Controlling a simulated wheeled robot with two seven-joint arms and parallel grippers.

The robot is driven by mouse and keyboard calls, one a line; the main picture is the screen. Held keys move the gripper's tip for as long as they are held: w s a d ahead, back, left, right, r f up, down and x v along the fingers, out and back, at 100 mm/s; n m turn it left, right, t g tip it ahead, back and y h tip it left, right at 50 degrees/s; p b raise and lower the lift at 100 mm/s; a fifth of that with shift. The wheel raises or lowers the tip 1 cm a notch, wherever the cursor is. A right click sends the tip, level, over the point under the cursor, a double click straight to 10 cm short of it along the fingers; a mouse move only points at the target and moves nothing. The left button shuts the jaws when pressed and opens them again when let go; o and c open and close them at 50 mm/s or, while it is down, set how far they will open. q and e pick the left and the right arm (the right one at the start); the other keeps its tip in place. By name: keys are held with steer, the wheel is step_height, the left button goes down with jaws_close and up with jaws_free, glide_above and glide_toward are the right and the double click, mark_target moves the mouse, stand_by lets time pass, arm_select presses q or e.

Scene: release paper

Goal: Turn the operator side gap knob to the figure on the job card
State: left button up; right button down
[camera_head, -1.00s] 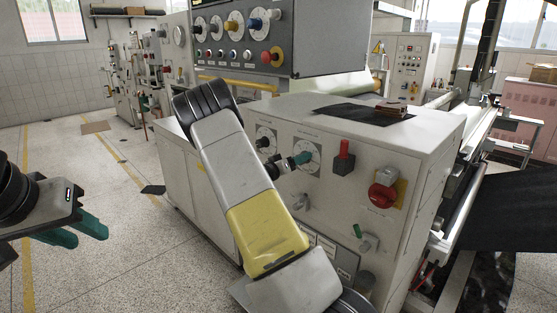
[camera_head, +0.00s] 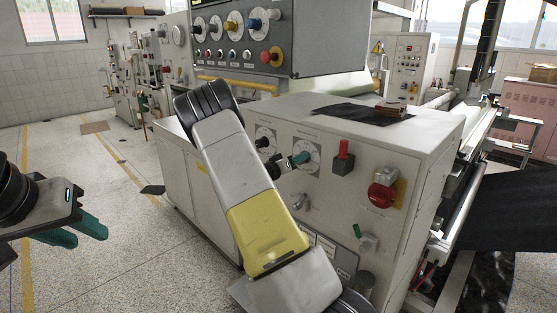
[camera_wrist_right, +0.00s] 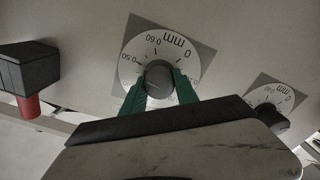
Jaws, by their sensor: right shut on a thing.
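Two round white gap dials sit on the front of the grey cabinet. My right gripper (camera_wrist_right: 160,88) is shut on the dark knob (camera_wrist_right: 159,80) of one dial (camera_wrist_right: 133,66), with a green finger on each side of it. This dial (camera_head: 314,152) is the right one of the pair in the head view, partly covered by the gripper. The other dial (camera_head: 262,132) is to its left, and its black knob (camera_wrist_right: 269,116) is free in the wrist view. My left gripper (camera_head: 80,232) is open and empty at far left. I cannot read any job card.
A black switch with a red lever (camera_head: 344,155) and a red rotary switch (camera_head: 382,190) are right of the dials. A black sheet (camera_head: 350,112) and a small block (camera_head: 391,107) lie on the cabinet top. A control panel (camera_head: 320,40) is above.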

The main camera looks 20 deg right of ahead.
steer(key=n, duration=0.4)
steer(key=shift+f+n, duration=0.1)
steer(key=shift+n, duration=0.2)
steer(key=n, duration=0.4)
steer(key=shift+w+a+f, duration=0.1)
steer(key=n, duration=0.8)
steer(key=shift+f+n, duration=0.1)
steer(key=shift+n, duration=0.2)
steer(key=n, duration=0.3)
steer(key=shift+n, duration=0.4)
steer(key=n, duration=0.4)
steer(key=shift+f, duration=0.1)
steer(key=n, duration=0.4)
steer(key=shift+s+n, duration=0.2)
steer(key=shift+n, duration=0.2)
steer(key=n, duration=0.4)
steer(key=shift+n, duration=0.3)
